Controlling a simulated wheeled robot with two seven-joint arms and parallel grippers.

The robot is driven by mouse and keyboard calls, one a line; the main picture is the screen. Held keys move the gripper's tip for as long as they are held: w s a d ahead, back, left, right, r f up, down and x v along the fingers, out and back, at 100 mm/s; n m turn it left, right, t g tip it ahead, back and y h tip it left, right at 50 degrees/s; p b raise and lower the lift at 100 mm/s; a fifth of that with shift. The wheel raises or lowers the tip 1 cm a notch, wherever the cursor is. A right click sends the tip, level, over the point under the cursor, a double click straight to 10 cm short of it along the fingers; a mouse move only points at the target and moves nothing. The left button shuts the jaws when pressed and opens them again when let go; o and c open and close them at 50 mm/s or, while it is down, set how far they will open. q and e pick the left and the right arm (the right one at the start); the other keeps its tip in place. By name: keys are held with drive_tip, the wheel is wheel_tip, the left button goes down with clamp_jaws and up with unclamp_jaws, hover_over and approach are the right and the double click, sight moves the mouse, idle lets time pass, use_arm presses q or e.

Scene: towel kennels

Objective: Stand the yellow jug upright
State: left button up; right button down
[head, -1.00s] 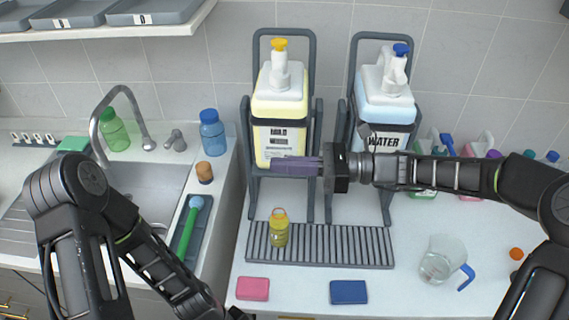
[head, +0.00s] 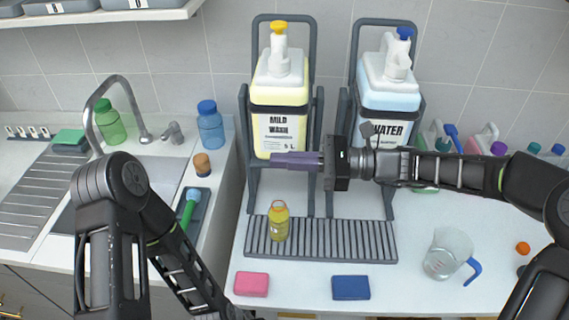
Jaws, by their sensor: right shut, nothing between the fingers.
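The yellow jug (head: 279,89), labelled MILD WASH, has a white neck and a yellow pump top. It sits in a grey frame stand (head: 254,182) at the back of the counter and looks about upright; a slight tilt towards me cannot be ruled out. My right gripper (head: 274,160) is shut and empty. Its purple fingers point left across the jug's lower front edge and hide part of it; whether they touch it I cannot tell. My left arm crosses the sink at the left, and its gripper is out of the picture.
A water jug (head: 386,97) stands in a like frame on the right. A small yellow bottle (head: 279,222) stands on the slatted grate (head: 340,240) below. Pink (head: 251,284) and blue (head: 351,288) sponges lie in front. A clear pitcher (head: 447,251) is at right.

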use_arm(q)
drive_tip(key=shift+w+f+p, duration=0.1)
drive_tip(key=shift+f+p, duration=0.25)
drive_tip(key=shift+p, duration=0.15)
use_arm(e)
drive_tip(key=shift+f, duration=0.4)
idle(0.4)
use_arm(q)
drive_tip(key=shift+b+x, duration=0.8)
drive_tip(key=shift+b, duration=0.1)
use_arm(e)
drive_tip(key=d, duration=0.7)
drive_tip(key=shift+d, duration=0.4)
use_arm(q)
drive_tip(key=shift+a, duration=0.15)
use_arm(e)
drive_tip(key=shift+r, duration=0.1)
